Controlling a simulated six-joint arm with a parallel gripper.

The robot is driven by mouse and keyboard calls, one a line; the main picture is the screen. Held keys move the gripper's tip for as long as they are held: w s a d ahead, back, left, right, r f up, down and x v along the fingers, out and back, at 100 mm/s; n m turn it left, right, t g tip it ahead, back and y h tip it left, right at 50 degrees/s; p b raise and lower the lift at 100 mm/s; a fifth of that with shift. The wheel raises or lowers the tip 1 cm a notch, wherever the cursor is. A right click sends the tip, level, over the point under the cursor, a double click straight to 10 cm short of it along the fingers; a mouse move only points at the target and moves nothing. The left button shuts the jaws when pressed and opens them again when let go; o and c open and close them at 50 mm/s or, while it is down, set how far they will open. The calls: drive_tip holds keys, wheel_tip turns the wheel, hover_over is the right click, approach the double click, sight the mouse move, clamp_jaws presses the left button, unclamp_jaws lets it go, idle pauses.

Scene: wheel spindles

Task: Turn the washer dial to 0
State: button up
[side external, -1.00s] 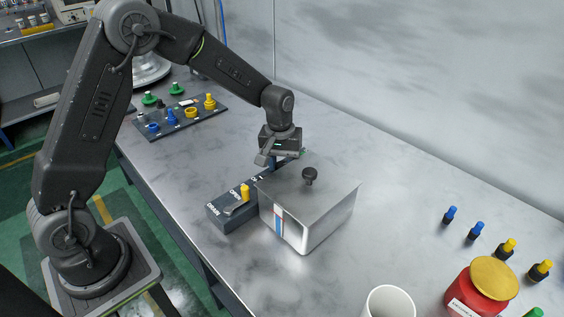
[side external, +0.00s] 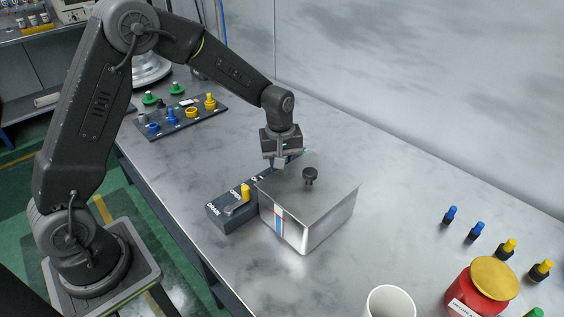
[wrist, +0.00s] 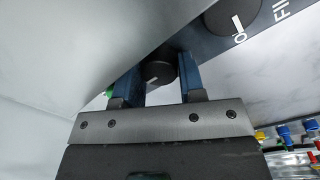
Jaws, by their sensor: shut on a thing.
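A dark round dial (wrist: 158,72) with a white pointer line sits between the two blue fingers of my gripper (wrist: 160,78) in the wrist view. The fingers are shut on it. I take it for the washer dial, but its own label and scale are hidden. In the side view my gripper (side external: 280,160) points down behind the steel box, at the far end of the dark control panel (side external: 222,217). The dial is hidden there. A second dark dial (wrist: 232,14), with a white pointer by a "0" mark, is partly cut off in the wrist view.
The steel box (side external: 325,215) with a black knob stands close beside my gripper and covers part of the panel. A yellow knob (side external: 245,191) and a grey lever (side external: 236,209) are on the panel's near end. A white cup (side external: 389,302) and red jar (side external: 480,290) stand at front right.

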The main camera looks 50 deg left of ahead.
drive_tip(key=o, duration=0.9)
drive_tip(key=r, duration=1.3)
drive_tip(key=shift+s+a+r, duration=0.15)
drive_tip(key=shift+s+r, duration=0.1)
drive_tip(key=shift+r, duration=0.15)
drive_tip(key=s+d+r+m+t, duration=0.15)
drive_tip(key=s+r+m, duration=0.45)
drive_tip(key=s, duration=0.6)
drive_tip(key=s+m+t, duration=0.1)
drive_tip(key=s, duration=0.3)
drive_tip(key=s+m+t, duration=0.1)
drive_tip(key=s+m, duration=0.1)
drive_tip(key=s, duration=0.2)
drive_tip(key=s+m+t, duration=0.1)
drive_tip(key=s+m, duration=0.1)
drive_tip(key=s, duration=0.2)
drive_tip(key=shift+s+d+f+t, duration=0.35)
drive_tip(key=shift+d+f, duration=0.05)
